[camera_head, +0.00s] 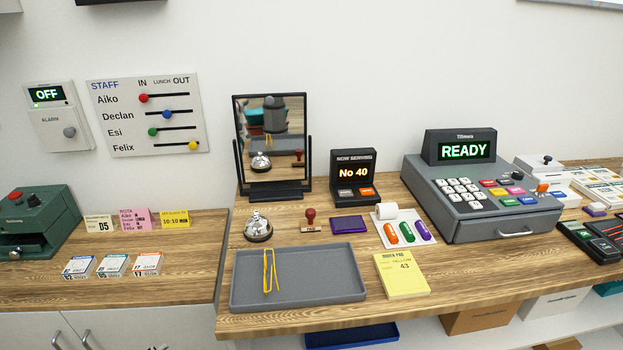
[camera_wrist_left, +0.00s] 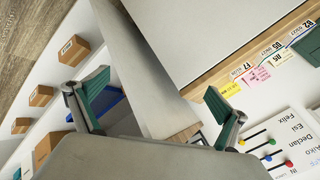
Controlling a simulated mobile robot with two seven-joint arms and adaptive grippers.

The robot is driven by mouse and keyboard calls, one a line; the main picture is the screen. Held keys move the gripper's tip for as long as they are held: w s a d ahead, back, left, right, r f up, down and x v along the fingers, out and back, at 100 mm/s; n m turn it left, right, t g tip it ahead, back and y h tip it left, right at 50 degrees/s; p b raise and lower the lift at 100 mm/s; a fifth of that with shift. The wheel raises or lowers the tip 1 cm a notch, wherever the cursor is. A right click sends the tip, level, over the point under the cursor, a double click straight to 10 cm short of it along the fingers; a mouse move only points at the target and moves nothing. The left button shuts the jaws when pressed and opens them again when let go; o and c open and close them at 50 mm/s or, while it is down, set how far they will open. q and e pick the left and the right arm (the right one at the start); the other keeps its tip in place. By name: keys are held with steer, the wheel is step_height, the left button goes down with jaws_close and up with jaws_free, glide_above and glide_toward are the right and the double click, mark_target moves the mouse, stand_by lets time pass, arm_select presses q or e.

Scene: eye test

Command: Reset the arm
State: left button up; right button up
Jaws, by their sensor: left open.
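My left gripper (camera_wrist_left: 157,82) shows only in the left wrist view. Its two fingers with green pads stand wide apart, and nothing is between them. Behind the gap are a pale cabinet surface and a wood-edged counter (camera_wrist_left: 170,135). Neither gripper shows in the head view, and my right gripper is in no view. In the head view a grey tray (camera_head: 330,272) with a yellow clip-like item (camera_head: 268,270) lies at the front of the wooden counter (camera_head: 390,312).
A black-framed mirror (camera_head: 240,145), a bell (camera_head: 258,228), a "No 40" display (camera_head: 353,172) and a "READY" cash register (camera_head: 480,215) stand on the counter. A green machine (camera_head: 45,215) stands on the lower left counter. The wall holds an "OFF" alarm panel (camera_head: 62,117) and a staff board (camera_head: 120,140).

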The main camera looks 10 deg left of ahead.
arm_select(q)
steer(key=d+f+n+t+h, duration=0.2)
steer(key=d+f+h, duration=0.3)
steer(key=d+f, duration=0.6)
steer(key=shift+s+n+t, duration=0.3)
steer(key=shift+n, duration=0.1)
stand_by(0.3)
